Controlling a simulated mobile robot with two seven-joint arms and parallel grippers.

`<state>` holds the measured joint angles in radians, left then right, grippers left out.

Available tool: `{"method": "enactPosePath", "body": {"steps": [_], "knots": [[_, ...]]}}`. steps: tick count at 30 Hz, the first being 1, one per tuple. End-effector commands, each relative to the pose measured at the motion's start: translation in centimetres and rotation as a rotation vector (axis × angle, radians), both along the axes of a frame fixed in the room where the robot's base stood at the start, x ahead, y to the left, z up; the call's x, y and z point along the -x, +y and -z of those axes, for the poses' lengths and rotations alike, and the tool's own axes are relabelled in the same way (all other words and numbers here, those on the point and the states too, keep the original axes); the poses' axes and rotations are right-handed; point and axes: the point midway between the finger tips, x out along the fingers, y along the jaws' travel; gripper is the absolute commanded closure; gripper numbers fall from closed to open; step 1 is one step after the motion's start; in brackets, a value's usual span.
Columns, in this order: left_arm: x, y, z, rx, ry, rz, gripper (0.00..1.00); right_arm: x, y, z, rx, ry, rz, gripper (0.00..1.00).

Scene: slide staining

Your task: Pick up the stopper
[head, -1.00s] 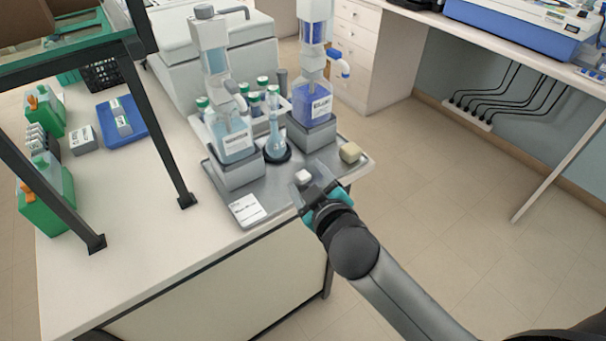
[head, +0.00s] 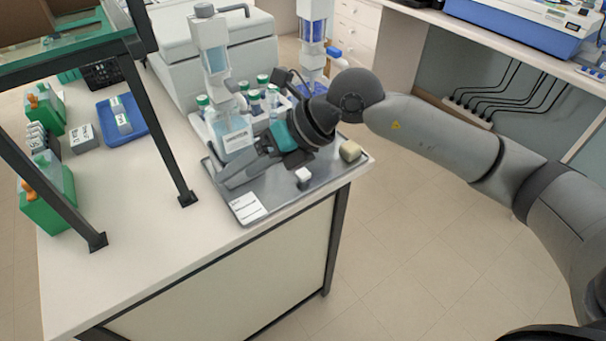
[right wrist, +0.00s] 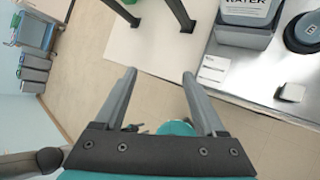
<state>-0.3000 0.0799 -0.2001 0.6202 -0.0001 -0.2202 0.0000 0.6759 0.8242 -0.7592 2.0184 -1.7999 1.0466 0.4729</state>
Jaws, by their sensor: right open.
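The stopper, a small white piece with a grey side (head: 303,176), rests near the front edge of the grey metal tray (head: 285,198). It also shows at the right of the right wrist view (right wrist: 291,92), outside the fingers. My right gripper (head: 240,165) is over the tray, pointing left, with the stopper to its right and apart from it. In the right wrist view its two fingers (right wrist: 159,73) are spread wide with nothing between them. The gripper hides the middle of the tray and most of the flask there. My left gripper is not in view.
A water bottle (head: 234,134) stands on a block behind the gripper, close to it. A black rack frame (head: 160,125) rises at left. Bare bench lies between.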

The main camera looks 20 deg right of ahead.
Motion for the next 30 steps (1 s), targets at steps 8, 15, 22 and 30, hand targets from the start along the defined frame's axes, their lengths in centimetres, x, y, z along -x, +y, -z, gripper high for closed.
{"method": "enactPosePath", "body": {"steps": [8,15,22,30], "knots": [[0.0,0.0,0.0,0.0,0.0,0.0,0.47,-3.5,-13.1,1.8,0.54,0.0,0.179,0.28],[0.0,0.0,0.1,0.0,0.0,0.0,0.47,-4.3,-15.7,2.8,0.635,0.013,0.228,0.28],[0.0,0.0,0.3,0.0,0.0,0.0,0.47,-6.0,-15.0,7.3,0.632,0.014,0.225,0.28],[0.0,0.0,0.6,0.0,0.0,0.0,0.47,-7.5,-14.6,10.6,0.632,0.009,0.224,0.28]]}}
